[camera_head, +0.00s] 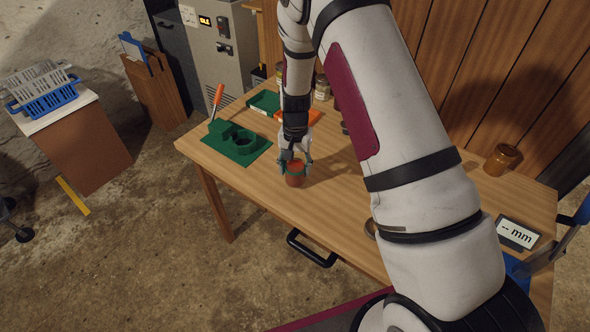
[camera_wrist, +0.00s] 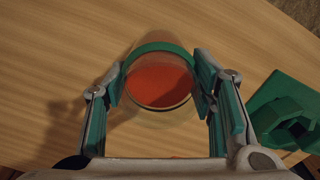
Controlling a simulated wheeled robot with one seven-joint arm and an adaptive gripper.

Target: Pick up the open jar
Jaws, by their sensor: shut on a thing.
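The open jar (camera_head: 295,179) is clear with red-orange contents and has no lid on it. It is near the front edge of the wooden table in the head view. In the wrist view I look down into the jar (camera_wrist: 160,86), and a green band shows along its far rim. My gripper (camera_head: 294,166) comes down from above with its fingers on either side of the jar. In the wrist view the green pads of my gripper (camera_wrist: 161,82) press on both sides of the rim. I cannot tell whether the jar's base touches the table.
A green fixture (camera_head: 238,144) with an orange-handled lever stands left of the jar. Green (camera_head: 265,102) and orange (camera_head: 308,116) trays lie behind. A brown jar (camera_head: 501,159) and a display reading "-- mm" (camera_head: 517,233) are at the right. Bare tabletop lies around the held jar.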

